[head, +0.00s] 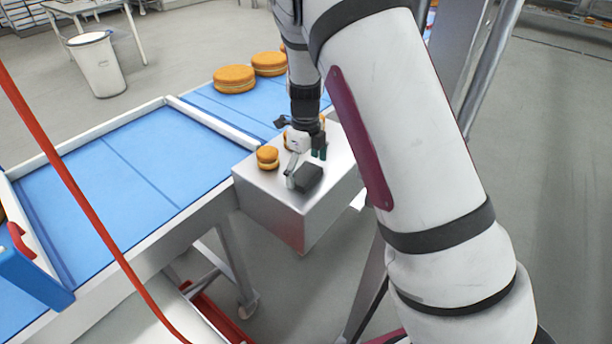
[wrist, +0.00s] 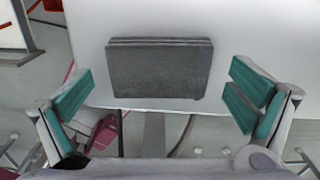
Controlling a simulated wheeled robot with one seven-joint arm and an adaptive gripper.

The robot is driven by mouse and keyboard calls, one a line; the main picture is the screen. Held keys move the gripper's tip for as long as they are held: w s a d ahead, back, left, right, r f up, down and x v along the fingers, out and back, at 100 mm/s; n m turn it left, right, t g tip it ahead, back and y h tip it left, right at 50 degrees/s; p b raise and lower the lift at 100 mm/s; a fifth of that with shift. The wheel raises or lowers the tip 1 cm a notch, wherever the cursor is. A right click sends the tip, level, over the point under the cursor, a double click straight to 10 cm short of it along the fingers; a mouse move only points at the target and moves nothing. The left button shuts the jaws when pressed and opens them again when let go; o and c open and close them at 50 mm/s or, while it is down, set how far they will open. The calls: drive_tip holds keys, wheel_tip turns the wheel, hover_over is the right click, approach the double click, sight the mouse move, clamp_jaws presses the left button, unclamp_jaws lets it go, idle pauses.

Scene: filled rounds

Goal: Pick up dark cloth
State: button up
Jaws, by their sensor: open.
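The dark cloth (wrist: 158,72) is a folded dark grey block lying on a light metal table (wrist: 230,30), close to the table's edge, in the wrist view. In the head view the dark cloth (head: 308,178) lies near the front of the metal box-like stand (head: 262,205). My gripper (wrist: 158,105) is open, with one teal-padded finger to the left and one to the right of the cloth, both apart from it. In the head view my gripper (head: 304,166) is over the stand beside the cloth. My arm hides part of the stand.
A small filled round (head: 267,157) sits on the stand left of my gripper. Larger filled rounds (head: 235,78) lie on the blue conveyor (head: 120,170) behind and left. A red cable (head: 75,190) crosses the left foreground. A white bin (head: 97,65) stands on the floor.

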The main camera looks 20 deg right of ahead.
sight(305, 173)
drive_tip(key=shift+f, duration=0.25)
drive_tip(key=c, duration=1.2)
drive_tip(key=shift+o, duration=0.2)
drive_tip(key=shift+r, duration=0.1)
drive_tip(key=shift+r, duration=0.65)
wheel_tip(305, 173, up, 2)
drive_tip(key=shift+a+r+b, duration=0.1)
drive_tip(key=shift+r+b, duration=0.05)
drive_tip(key=shift+b, duration=0.25)
drive_tip(key=s+a+p, duration=0.1)
drive_tip(key=s+a, duration=0.2)
drive_tip(key=s, duration=0.4)
drive_tip(key=s+a+r, duration=0.1)
drive_tip(key=s+a, duration=0.2)
drive_tip(key=s, duration=0.4)
drive_tip(key=shift+s+a+p, duration=0.15)
drive_tip(key=shift+s+p, duration=0.2)
drive_tip(key=shift+r, duration=0.1)
